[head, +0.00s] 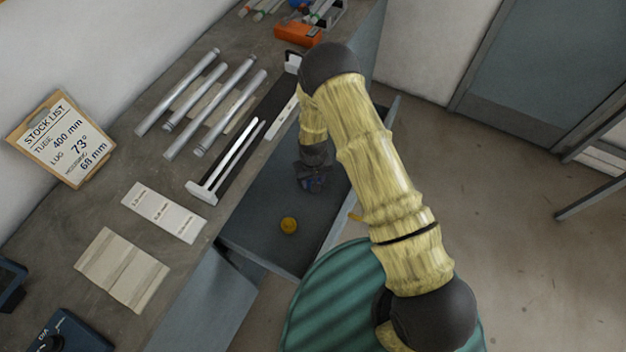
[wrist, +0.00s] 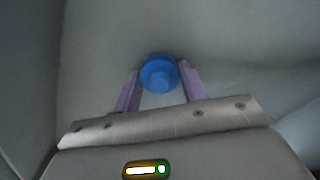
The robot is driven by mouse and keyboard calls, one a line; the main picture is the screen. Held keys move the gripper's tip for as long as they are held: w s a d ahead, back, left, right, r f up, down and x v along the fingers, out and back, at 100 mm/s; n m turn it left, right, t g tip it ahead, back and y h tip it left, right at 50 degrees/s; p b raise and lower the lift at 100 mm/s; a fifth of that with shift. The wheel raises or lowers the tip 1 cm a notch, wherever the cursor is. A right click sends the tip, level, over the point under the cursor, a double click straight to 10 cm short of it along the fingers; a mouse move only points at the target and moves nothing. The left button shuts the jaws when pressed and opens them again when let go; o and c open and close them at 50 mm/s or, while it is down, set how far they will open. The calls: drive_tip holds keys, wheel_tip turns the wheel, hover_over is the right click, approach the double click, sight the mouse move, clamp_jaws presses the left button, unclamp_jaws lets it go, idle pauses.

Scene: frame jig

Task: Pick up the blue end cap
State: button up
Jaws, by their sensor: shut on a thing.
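The blue end cap (wrist: 159,72) is round and sits between the two purple fingertips of my gripper (wrist: 159,88) in the wrist view. The fingers are shut on it from both sides. In the head view my gripper (head: 314,180) points down inside the open drawer (head: 262,222), and only a small dark blue patch shows there. I cannot tell from these views whether the cap touches the drawer floor.
The drawer walls stand around my gripper. The bench (head: 110,215) beside it holds several metal tubes (head: 208,100), a stock list clipboard (head: 62,138) and an orange block (head: 298,34).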

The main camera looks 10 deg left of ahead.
wheel_tip(320, 180, up, 10)
drive_tip(key=shift+f+b, duration=0.1)
drive_tip(key=shift+b, duration=1.1)
